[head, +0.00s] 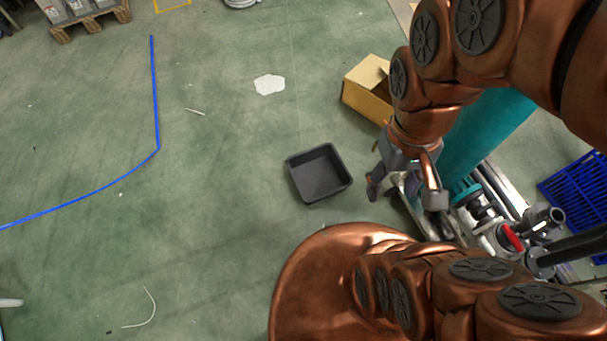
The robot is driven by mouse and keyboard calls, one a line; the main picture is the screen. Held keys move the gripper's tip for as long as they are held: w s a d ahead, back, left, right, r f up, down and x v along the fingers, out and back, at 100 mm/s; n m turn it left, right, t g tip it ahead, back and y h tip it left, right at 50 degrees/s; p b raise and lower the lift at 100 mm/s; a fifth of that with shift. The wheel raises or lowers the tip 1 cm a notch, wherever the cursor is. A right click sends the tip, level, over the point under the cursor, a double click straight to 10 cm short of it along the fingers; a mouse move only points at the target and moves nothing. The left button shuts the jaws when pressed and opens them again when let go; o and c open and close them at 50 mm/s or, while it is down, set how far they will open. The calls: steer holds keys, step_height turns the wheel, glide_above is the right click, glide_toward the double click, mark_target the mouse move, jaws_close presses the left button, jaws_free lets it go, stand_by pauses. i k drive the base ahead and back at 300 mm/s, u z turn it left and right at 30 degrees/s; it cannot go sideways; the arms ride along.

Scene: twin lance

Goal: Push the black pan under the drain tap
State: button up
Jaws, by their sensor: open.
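The black pan (318,173) is a square, shallow, empty tray lying flat on the green floor near the middle of the head view. My gripper (386,186) is open just to the right of the pan, with a small gap in the picture; I cannot tell its height above the floor. My arm partly hides it. A valve with a red handle (512,237) sits among pipe fittings at the lower right; it may be the drain tap. Its outlet is not clearly visible. The pan lies well to the left of it.
An open cardboard box (368,92) stands behind my gripper. A teal cylinder (485,130) and metal rails are at the right, with a blue crate (575,195) beyond. A white patch (269,84) lies on the floor. The floor left of the pan is mostly clear.

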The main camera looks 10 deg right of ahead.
mark_target(319, 173)
steer(key=u, duration=0.05)
steer(key=k, duration=0.45)
steer(key=u, duration=0.85)
steer(key=i, duration=1.45)
steer(key=z, duration=0.8)
